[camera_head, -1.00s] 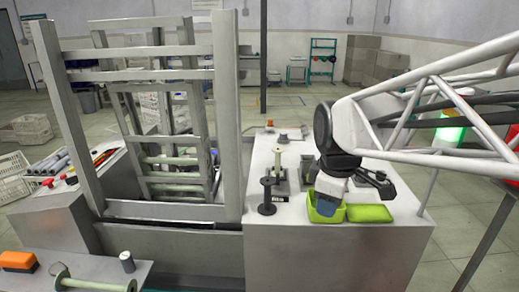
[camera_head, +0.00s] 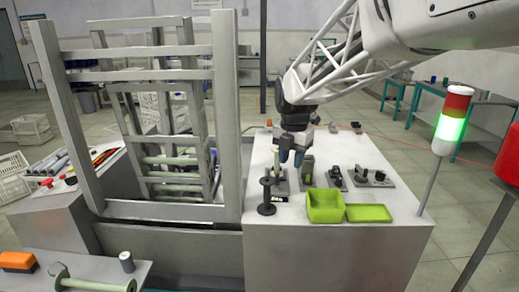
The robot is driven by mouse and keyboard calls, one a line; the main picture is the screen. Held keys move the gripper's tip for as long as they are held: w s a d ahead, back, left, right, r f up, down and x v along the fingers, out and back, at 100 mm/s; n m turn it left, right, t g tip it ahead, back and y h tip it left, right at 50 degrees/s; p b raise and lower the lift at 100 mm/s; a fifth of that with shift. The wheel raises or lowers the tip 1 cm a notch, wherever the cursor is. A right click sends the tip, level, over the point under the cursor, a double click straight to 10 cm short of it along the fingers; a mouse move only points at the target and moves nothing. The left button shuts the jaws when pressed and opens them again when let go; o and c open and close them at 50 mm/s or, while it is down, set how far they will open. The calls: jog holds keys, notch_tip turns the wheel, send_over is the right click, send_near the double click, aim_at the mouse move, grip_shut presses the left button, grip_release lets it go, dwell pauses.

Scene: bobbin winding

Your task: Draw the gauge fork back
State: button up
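My gripper (camera_head: 291,158) points down over the back middle of the grey bench (camera_head: 345,252). I cannot pick out the gauge fork for sure; several small dark devices stand in a row right of the gripper, the nearest a grey-green one (camera_head: 307,168). Whether the fingers touch or hold anything is too small to tell.
An open green box (camera_head: 325,215) and a flat green tray (camera_head: 369,213) sit on the bench front. Dark devices (camera_head: 335,176) (camera_head: 372,176) stand behind them. A tall grey frame (camera_head: 228,115) rises close on the left. A signal lamp (camera_head: 449,125) glows green on the right.

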aim_at(277, 174)
jog(key=w+a+n, duration=0.1)
jog(key=w+n, duration=0.1)
jog(key=w+a+f+n, duration=0.1)
jog(key=w+n, duration=0.1)
jog(key=w, duration=0.1)
jog(key=w+f+n, duration=0.1)
jog(key=w+n, duration=0.2)
jog(key=shift+a+f+g, duration=0.1)
jog(key=shift+a+g, duration=0.2)
jog(key=shift+a, duration=0.1)
jog(key=shift+f, duration=0.2)
jog(key=shift+f, duration=3.55)
jog(key=shift+c, duration=0.3)
jog(key=c, duration=0.5)
jog(key=shift+o, duration=0.2)
